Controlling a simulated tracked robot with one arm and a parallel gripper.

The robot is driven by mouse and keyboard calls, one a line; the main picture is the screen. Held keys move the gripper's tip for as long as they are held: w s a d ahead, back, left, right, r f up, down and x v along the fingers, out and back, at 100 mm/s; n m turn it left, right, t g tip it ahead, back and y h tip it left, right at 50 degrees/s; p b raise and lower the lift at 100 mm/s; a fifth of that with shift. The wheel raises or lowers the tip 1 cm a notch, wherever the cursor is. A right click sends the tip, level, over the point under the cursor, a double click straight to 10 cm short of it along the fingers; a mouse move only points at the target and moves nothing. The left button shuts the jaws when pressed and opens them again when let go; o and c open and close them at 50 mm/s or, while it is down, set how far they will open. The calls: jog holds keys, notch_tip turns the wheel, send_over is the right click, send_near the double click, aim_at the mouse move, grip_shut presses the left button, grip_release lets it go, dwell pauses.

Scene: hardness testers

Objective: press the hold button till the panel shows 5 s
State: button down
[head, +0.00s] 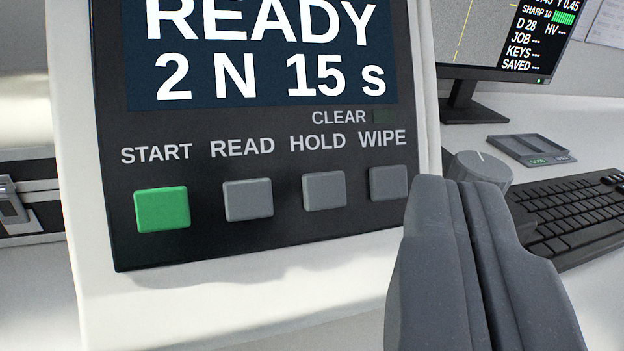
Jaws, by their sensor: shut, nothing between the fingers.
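The tester's dark panel (260,238) fills the middle of the view. Its display (262,50) reads READY, 2 N and 15 s. The grey hold button (324,190) is under the label HOLD, third from the left. A green start button (162,209), a grey read button (248,199) and a grey wipe button (388,182) share its row. My gripper (462,185) is shut and empty at the lower right. Its tips appear to the right of the wipe button, clear of the hold button in the picture. The gap in depth to the panel is unclear.
A monitor (500,40) stands at the back right. A black keyboard (575,215), a grey knob (478,168) and a small grey tray-like device (532,150) are on the right of the bench. A dark case (30,195) is at the left.

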jog(key=shift+w+a+f+b, duration=0.3)
jog(key=shift+w+f+b, duration=0.2)
jog(key=shift+w, duration=0.25)
jog(key=shift+w+a+f+b, duration=0.35)
jog(key=shift+w+f+b, duration=0.15)
jog(key=shift+w, duration=0.3)
jog(key=shift+w+a+f+b, duration=0.3)
jog(key=shift+w+f+b, duration=0.1)
jog(key=shift+w+f, duration=0.3)
jog(key=shift+w+r, duration=0.1)
jog(key=shift+r, duration=0.05)
jog(key=shift+w+a, duration=0.15)
jog(key=shift+w, duration=0.1)
dwell(0.4)
jog(key=shift+w+a+f, duration=0.1)
jog(key=shift+w+f, duration=0.15)
jog(key=shift+f, duration=0.05)
dwell(0.8)
jog(key=shift+s, duration=0.1)
jog(key=shift+s+d+r, duration=0.2)
jog(key=shift+s+r, duration=0.15)
jog(key=shift+s, duration=0.15)
